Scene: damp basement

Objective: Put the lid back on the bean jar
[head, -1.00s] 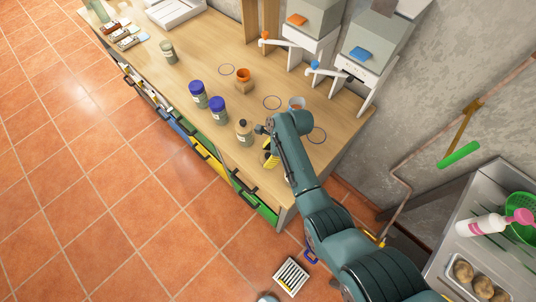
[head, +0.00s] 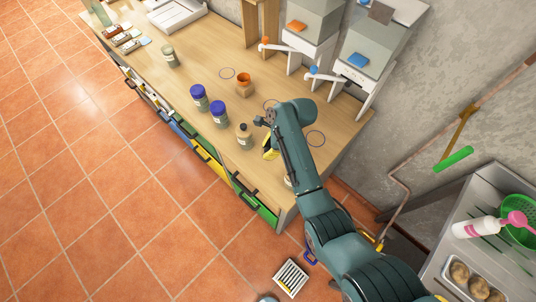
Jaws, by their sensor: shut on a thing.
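My gripper (head: 269,151) hangs over the near right part of the bench as a small black and yellow shape below my wrist. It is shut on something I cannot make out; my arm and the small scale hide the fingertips. I cannot tell which container is the bean jar. Two jars with blue lids (head: 199,97) (head: 219,114) stand to the left. A pale jar with a dark top (head: 244,137) stands just left of my gripper. A grey-green jar (head: 170,56) stands farther back. I cannot pick out a separate lid.
Dispensers (head: 360,62) line the wall. A pale thing (head: 288,181) shows beside my arm. Coloured drawers (head: 208,160) stand partly open below.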

